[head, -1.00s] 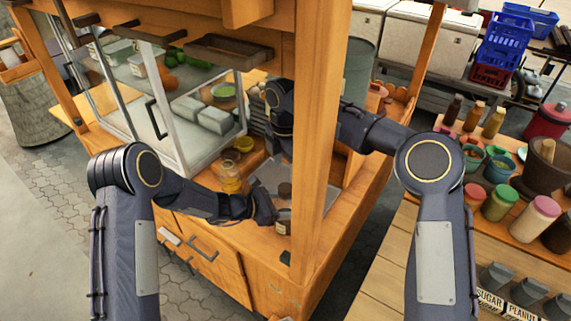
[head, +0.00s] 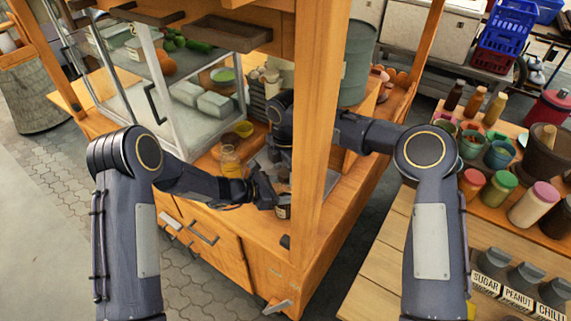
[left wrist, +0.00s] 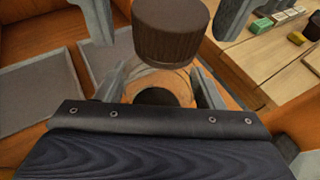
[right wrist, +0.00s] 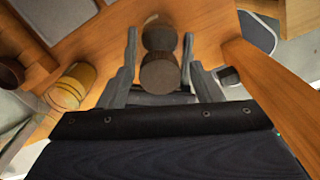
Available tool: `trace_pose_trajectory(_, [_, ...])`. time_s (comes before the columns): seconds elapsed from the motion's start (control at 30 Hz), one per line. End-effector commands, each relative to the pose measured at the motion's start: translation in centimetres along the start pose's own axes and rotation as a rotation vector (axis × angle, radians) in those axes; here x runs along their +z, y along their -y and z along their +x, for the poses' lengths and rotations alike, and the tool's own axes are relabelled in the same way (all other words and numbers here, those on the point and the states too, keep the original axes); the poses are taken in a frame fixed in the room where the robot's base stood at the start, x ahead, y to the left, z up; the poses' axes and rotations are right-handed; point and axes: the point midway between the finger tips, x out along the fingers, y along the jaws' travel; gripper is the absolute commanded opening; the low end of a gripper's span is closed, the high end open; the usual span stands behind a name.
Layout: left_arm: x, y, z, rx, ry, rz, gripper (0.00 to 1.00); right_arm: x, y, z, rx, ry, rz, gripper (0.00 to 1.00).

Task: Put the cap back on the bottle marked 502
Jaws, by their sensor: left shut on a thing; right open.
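My left gripper (head: 272,197) is shut on a small bottle (head: 283,211) at the counter's front corner. Its fingers (left wrist: 162,90) show on both sides of the bottle's body in the left wrist view. A brown round cap (left wrist: 170,35) is at the top of the bottle; I cannot tell whether it is seated or just above. My right gripper (right wrist: 160,55) is open, with its fingers on either side of the cap (right wrist: 160,73). In the head view the wooden post partly hides the right gripper. The 502 mark is not readable.
The wooden post (head: 314,130) rises close to the right. A glass case (head: 185,115) stands behind. Spice jars (head: 500,185) fill the right table.

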Motion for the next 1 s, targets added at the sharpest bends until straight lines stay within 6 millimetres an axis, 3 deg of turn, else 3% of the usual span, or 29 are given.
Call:
trace_pose_trajectory(0.2, [0.01,-0.01,0.0,0.0,0.0,0.0,0.0,0.0,0.0,0.02,0.0,0.0,0.0,0.59])
trace_pose_trajectory(0.53, [0.01,-0.01,0.0,0.0,0.0,0.0,0.0,0.02,0.0,-0.01,0.0,0.0,0.0,0.16])
trace_pose_trajectory(0.67, [0.01,-0.01,-0.01,0.0,0.0,0.0,0.0,0.03,0.0,-0.02,0.0,0.002,0.028,0.12])
trace_pose_trajectory(0.77, [0.01,-0.02,-0.01,0.0,0.0,0.0,0.0,-0.01,-0.01,-0.06,0.0,0.005,0.168,0.12])
trace_pose_trajectory(1.0, [0.0,-0.02,-0.01,0.001,0.0,0.0,0.0,0.0,-0.02,-0.02,0.0,0.004,0.688,0.12])
